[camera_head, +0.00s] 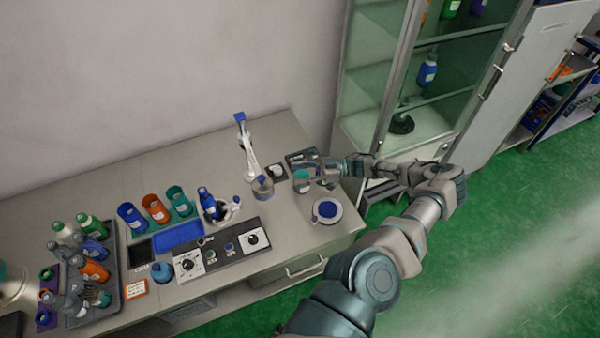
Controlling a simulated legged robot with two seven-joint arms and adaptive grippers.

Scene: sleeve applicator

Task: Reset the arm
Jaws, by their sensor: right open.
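My right arm comes in from the bottom, bends near the cabinet and reaches left over the right end of the table (275,135). Its gripper (308,170) is open above the table's right end. A small teal-and-tan container (301,184) shows right at the fingertips; I cannot tell whether they touch it. A round white dish with a blue centre (326,211) sits on the table just in front of the gripper. My left gripper is not in view.
A control panel with dials (222,250) lies along the table's front. A white-and-blue upright device (246,145) stands left of the gripper. A grey tray of bottles (110,307) is at the left. A glass cabinet (365,65) stands behind right. Green floor (480,270) is open at the right.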

